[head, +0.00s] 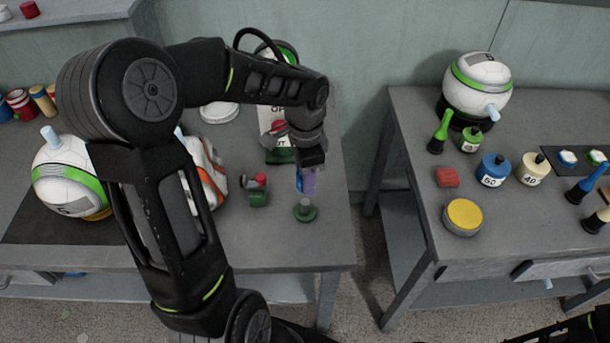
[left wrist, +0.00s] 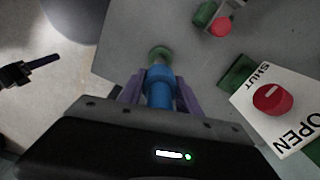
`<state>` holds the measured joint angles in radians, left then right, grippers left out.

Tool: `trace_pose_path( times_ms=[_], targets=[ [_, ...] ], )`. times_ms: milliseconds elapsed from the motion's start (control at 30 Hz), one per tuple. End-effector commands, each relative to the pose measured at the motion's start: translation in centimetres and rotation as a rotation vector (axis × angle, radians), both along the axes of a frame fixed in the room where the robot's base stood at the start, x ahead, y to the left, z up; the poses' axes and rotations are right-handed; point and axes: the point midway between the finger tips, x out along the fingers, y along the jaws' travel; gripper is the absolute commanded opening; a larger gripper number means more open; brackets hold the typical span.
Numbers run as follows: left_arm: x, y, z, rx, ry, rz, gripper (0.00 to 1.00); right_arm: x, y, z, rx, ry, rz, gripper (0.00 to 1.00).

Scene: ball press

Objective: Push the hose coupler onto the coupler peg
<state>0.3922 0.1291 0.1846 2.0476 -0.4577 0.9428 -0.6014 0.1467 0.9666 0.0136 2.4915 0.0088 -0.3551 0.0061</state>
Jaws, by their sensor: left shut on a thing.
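The blue hose coupler (left wrist: 158,88) is between the purple fingers of my left gripper (left wrist: 158,98) in the left wrist view. In the head view my left gripper (head: 306,183) points down at the bench's right part, and only a sliver of the coupler (head: 299,182) shows. The coupler peg (head: 305,206), a grey post on a round green base, stands upright just below the fingertips. In the left wrist view its green base (left wrist: 159,53) shows just beyond the coupler's end. I cannot tell whether they touch. My right gripper (left wrist: 42,63) shows at the left wrist view's left edge, its opening unclear.
A green fitting with a red knob (head: 258,188) stands left of the peg. A valve panel with a red knob (left wrist: 272,98) is close behind. White balls (head: 68,178) lie at left. A gap separates this bench from the right bench (head: 400,150).

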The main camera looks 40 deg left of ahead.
Motion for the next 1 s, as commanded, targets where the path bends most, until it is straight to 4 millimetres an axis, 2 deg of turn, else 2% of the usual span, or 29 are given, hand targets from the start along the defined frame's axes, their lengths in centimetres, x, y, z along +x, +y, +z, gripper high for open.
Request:
trace_pose_path(
  times_ms=[267, 700, 1000],
  targets=[
    [0.0, 0.0, -1.1, 0.0, 0.0, 0.002, 0.0, 0.1, 0.0, -0.8, 0.002, -0.003, 0.0, 0.65],
    [0.0, 0.0, -5.0, 0.0, 0.0, 0.001, 0.0, 0.5, 0.2, -3.5, 0.009, -0.014, 0.004, 0.65],
    [0.0, 0.0, -5.8, 0.0, 0.0, 0.002, 0.0, 0.6, 0.2, -4.0, 0.012, -0.017, 0.005, 0.65]
  ],
)
